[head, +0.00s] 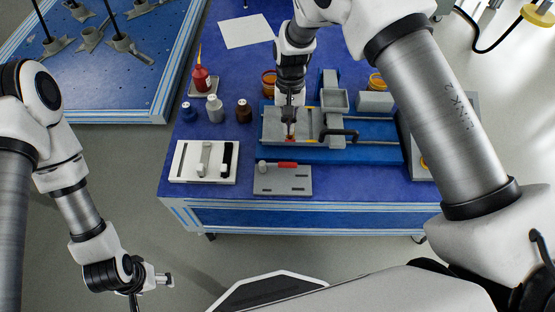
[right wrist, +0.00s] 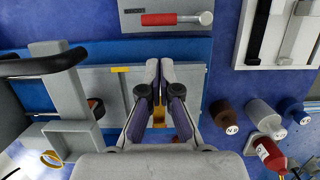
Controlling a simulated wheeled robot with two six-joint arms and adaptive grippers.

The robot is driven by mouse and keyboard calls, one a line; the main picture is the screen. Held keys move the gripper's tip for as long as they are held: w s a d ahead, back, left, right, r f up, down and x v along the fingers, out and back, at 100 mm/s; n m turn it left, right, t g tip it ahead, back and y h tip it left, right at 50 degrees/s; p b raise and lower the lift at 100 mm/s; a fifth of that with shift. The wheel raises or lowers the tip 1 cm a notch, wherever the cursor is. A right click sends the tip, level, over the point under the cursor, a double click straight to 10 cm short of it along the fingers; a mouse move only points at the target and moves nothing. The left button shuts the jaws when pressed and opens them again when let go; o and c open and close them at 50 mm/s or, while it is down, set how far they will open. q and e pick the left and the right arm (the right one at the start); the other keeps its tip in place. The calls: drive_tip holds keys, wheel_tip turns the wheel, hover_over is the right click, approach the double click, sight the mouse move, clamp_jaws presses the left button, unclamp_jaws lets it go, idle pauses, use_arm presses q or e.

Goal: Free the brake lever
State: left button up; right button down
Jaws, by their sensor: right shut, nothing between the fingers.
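A grey fixture (head: 272,122) stands on a blue base on the table. A black bent handle (head: 342,134) lies across its right side; it also shows at the left of the right wrist view (right wrist: 45,64). I cannot tell for certain which part is the brake lever. A small orange-yellow part (right wrist: 158,118) shows between the finger links of my right gripper (right wrist: 160,68). That gripper points down over the left part of the fixture, its fingertips together and empty. My left gripper (head: 162,279) hangs at the lower left, away from the table; its jaws are unclear.
A grey plate (head: 268,186) with a red-handled tool (head: 287,165) lies in front of the fixture. A white tray (head: 185,176) with grey and black strips is to its left.

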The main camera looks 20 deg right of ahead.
sight(280, 165)
drive_tip(key=shift+w+d+r, duration=0.1)
drive_tip(key=b+x, duration=0.1)
drive_tip(key=x, duration=0.9)
drive_tip(key=shift+d, duration=0.1)
idle(0.4)
